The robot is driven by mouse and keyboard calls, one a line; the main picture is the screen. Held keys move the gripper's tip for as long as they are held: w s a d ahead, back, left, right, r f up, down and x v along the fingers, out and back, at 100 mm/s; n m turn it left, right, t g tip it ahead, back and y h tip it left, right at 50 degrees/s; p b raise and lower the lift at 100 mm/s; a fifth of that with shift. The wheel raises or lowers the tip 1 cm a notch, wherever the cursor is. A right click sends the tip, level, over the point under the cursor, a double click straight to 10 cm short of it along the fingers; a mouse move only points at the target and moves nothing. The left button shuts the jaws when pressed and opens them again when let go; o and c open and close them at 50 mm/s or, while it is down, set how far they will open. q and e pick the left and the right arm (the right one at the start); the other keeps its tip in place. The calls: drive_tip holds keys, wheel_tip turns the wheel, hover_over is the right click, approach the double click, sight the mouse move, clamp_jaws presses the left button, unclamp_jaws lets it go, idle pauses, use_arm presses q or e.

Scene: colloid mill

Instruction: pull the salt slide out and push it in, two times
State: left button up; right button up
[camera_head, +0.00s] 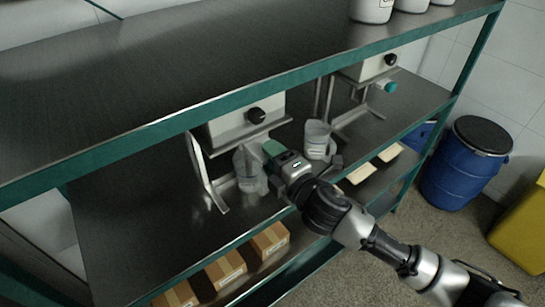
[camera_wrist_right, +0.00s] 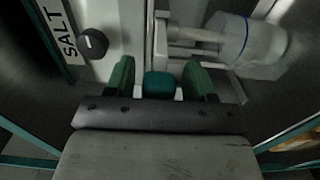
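The white salt dispenser (camera_head: 243,120) stands on the middle shelf with a black knob (camera_head: 256,115) on its front. In the right wrist view its SALT label (camera_wrist_right: 65,28) and black knob (camera_wrist_right: 93,43) show at upper left. The teal end of the salt slide (camera_wrist_right: 160,85) sits between the green fingers of my right gripper (camera_wrist_right: 159,82). The fingers are open, with a small gap on each side of the slide end. In the head view my right gripper (camera_head: 271,152) is in front of the dispenser and hides the slide. My left gripper is not in view.
A clear jug (camera_head: 249,172) stands under the salt dispenser, close to my gripper. A second jug (camera_head: 318,140) stands to its right. A second dispenser (camera_head: 368,67) with a teal slide end (camera_head: 387,86) is further right. The upper shelf (camera_head: 200,65) overhangs the dispensers.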

drive_tip(key=shift+d+r, duration=0.1)
drive_tip(key=shift+s, duration=0.15)
drive_tip(key=shift+s+d, duration=0.25)
drive_tip(key=shift+s, duration=0.05)
drive_tip(key=b+v, duration=0.3)
drive_tip(key=v, duration=0.7)
drive_tip(key=shift+w, duration=0.1)
